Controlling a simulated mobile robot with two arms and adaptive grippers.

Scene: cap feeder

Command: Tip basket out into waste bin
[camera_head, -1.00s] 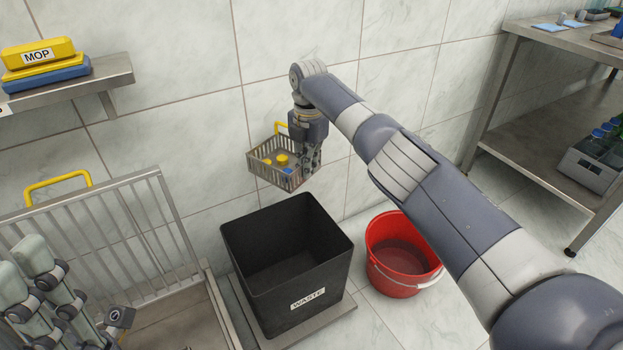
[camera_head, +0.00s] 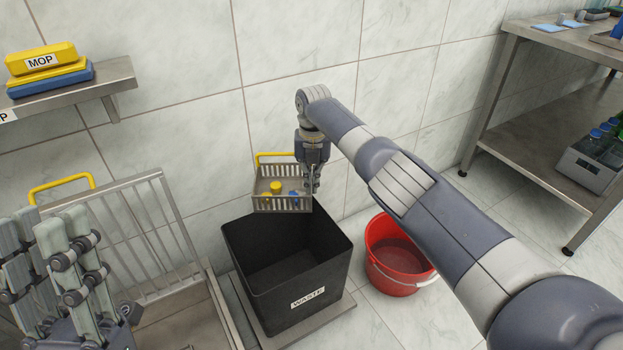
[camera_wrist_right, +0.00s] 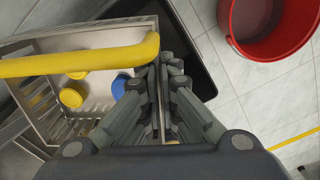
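The basket (camera_head: 281,203) is a small grey slatted box with a yellow handle (camera_head: 275,155). It holds yellow caps (camera_head: 276,187) and a blue cap (camera_wrist_right: 122,86). My right gripper (camera_head: 313,185) points down and is shut on the basket's right side wall, as the right wrist view (camera_wrist_right: 160,95) shows. The basket hangs roughly level above the back of the waste bin (camera_head: 287,277), a black square bin labelled WASTE. The bin's inside looks dark, with nothing visible in it.
A red bucket (camera_head: 395,262) stands right of the bin. A slatted metal rack with a yellow handle (camera_head: 62,181) is on the left. A steel table (camera_head: 540,150) with a bottle crate stands at the right.

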